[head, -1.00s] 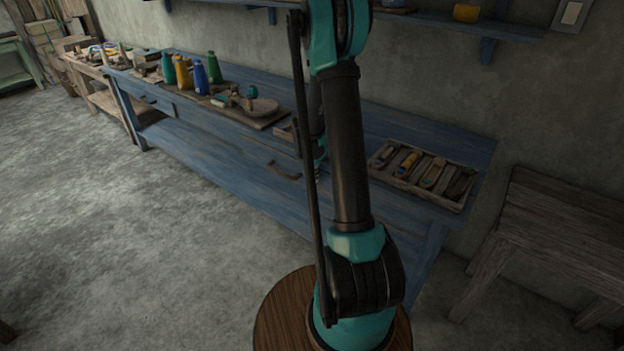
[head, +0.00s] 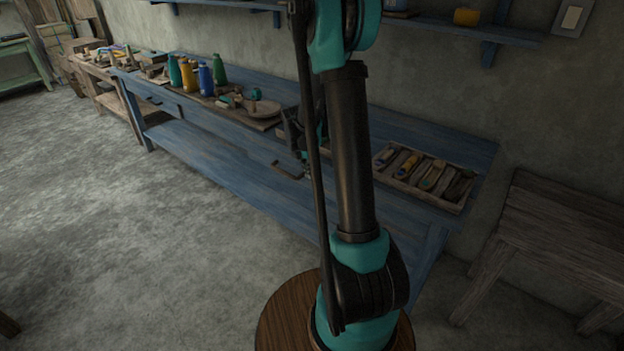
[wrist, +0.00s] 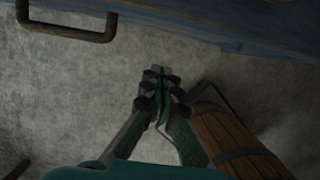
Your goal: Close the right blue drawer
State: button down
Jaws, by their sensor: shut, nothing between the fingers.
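The right blue drawer's front is on the long blue table, with a dark bar handle (head: 287,171) in the head view. The same handle (wrist: 70,32) shows at the top left of the wrist view. How far the drawer stands out is hard to tell, as my arm hides part of the front. My gripper (wrist: 157,76) is shut and empty in the wrist view, pointing at the floor side of the blue front, apart from the handle and to its right. In the head view, the gripper is mostly hidden behind my arm, close by the handle.
The blue table (head: 395,130) carries a wooden tray (head: 425,180) of tools at right and several coloured bottles (head: 205,80) at left. A wooden bench (head: 560,235) stands at far right. A blue shelf (head: 420,20) is on the wall. Floor in front is clear.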

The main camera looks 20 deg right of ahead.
jog(key=w+d+v, duration=0.1)
jog(key=v, duration=0.3)
jog(key=t+h, duration=0.4)
jog(key=h, duration=0.1)
send_near(297, 163)
jog(key=s+a, duration=0.4)
jog(key=a, duration=0.1)
jog(key=x, duration=1.1)
jog(key=shift+w+d+r, duration=0.25)
jog(key=shift+d+r, duration=0.1)
jog(key=shift+w+d, duration=0.6)
jog(key=shift+d, duration=0.1)
jog(key=shift+w+d, duration=0.35)
jog(key=shift+d, duration=0.2)
jog(key=shift+w+d, duration=0.35)
jog(key=shift+d, duration=0.15)
jog(key=shift+w+r, duration=0.1)
